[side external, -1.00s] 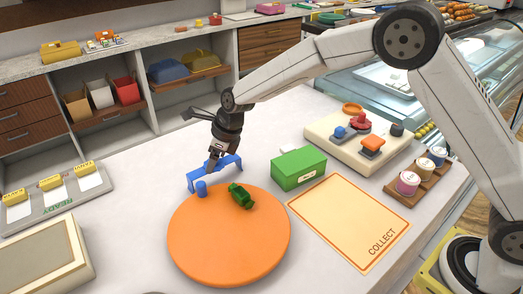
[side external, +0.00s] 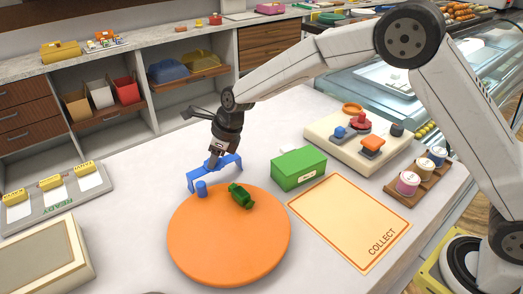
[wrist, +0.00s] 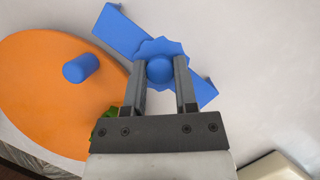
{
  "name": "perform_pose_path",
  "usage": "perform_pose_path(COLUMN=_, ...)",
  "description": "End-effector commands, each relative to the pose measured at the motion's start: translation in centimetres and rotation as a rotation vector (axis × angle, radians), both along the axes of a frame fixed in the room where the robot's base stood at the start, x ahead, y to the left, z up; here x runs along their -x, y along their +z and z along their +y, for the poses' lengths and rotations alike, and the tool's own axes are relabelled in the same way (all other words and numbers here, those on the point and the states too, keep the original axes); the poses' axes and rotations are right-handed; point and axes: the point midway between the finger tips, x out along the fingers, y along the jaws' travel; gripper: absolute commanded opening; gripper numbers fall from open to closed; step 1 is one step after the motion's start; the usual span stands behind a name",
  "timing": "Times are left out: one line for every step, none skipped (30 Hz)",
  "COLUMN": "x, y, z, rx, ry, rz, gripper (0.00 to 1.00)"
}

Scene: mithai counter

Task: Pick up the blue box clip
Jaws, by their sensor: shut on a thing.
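The blue box clip (side external: 231,161) is a bridge-shaped bar with legs at its ends and a round knob in the middle. It stands at the back edge of the orange round board (side external: 228,250), and I cannot tell whether its legs touch the counter. In the wrist view the clip (wrist: 122,32) runs diagonally under my gripper (wrist: 160,66), with the knob between the two fingers. My gripper (side external: 214,162) points down from above and is shut on the clip's knob.
A blue peg (side external: 201,188) and a green clip-like piece (side external: 240,196) are on the orange board, close to my gripper. A green box (side external: 298,170) stands to the right, beside the COLLECT mat (side external: 348,220). Bare counter lies left of the board.

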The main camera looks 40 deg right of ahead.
Motion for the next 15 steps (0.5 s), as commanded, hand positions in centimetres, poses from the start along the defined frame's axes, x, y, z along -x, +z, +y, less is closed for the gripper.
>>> perform_pose_path(x=0.0, y=0.3, z=0.0, rx=0.000, ry=0.000, rz=-0.001, gripper=0.00)
perform_pose_path(x=0.0, y=0.4, z=0.0, rx=0.000, ry=0.000, rz=-0.001, gripper=0.00)
perform_pose_path(x=0.0, y=0.7, z=0.0, rx=0.000, ry=0.000, rz=-0.001, gripper=0.00)
perform_pose_path(x=0.0, y=0.9, z=0.0, rx=0.000, ry=0.000, rz=-0.001, gripper=0.00)
perform_pose_path(x=0.0, y=1.1, z=0.0, rx=-0.001, ry=0.000, rz=-0.002, gripper=0.00)
perform_pose_path(x=0.0, y=1.5, z=0.0, rx=0.000, ry=-0.001, rz=-0.003, gripper=0.00)
perform_pose_path(x=-0.1, y=1.9, z=0.0, rx=0.000, ry=0.000, rz=-0.004, gripper=0.00)
perform_pose_path(x=-0.1, y=2.3, z=0.0, rx=0.000, ry=0.000, rz=-0.004, gripper=0.00)
perform_pose_path(x=-0.1, y=2.8, z=0.0, rx=-0.001, ry=0.001, rz=-0.003, gripper=0.00)
perform_pose_path(x=0.0, y=3.2, z=0.0, rx=0.000, ry=0.000, rz=-0.004, gripper=0.00)
perform_pose_path(x=0.3, y=3.4, z=-0.1, rx=-0.001, ry=0.000, rz=-0.002, gripper=0.00)
perform_pose_path(x=0.6, y=3.8, z=-0.2, rx=-0.001, ry=0.000, rz=-0.002, gripper=0.00)
perform_pose_path(x=0.8, y=4.0, z=-0.2, rx=-0.001, ry=0.000, rz=-0.002, gripper=0.00)
perform_pose_path(x=1.1, y=4.4, z=-0.3, rx=-0.001, ry=0.000, rz=-0.003, gripper=0.00)
perform_pose_path(x=1.4, y=4.7, z=-0.4, rx=-0.001, ry=0.000, rz=-0.002, gripper=0.00)
